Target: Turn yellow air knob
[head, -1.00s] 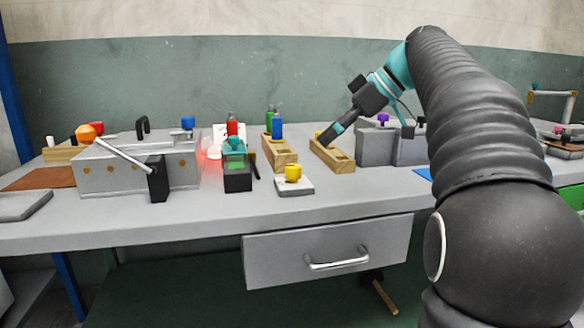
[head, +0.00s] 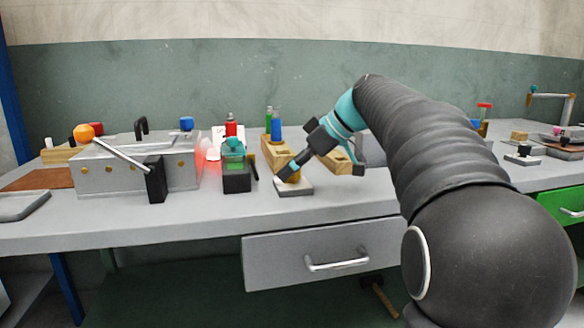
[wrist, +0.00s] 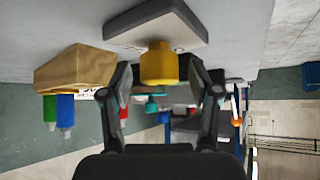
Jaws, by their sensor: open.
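The yellow knob (wrist: 159,66) sits on a small light base plate with dark sides (head: 297,189) on the grey bench. In the head view only a bit of the knob (head: 293,178) shows, as my gripper (head: 287,176) covers most of it. In the wrist view, which appears upside down, my gripper (wrist: 160,100) is open. Its two dark fingers stand to the left and right of the knob's line, with the knob between or just beyond the tips. I cannot tell whether either finger touches it.
A wooden block (head: 277,155) with green and blue bottles stands behind the plate. A dark device with a green screen (head: 236,175) stands to its left. A grey press box (head: 120,172) with a long lever is farther left. The bench front by the drawer (head: 325,250) is clear.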

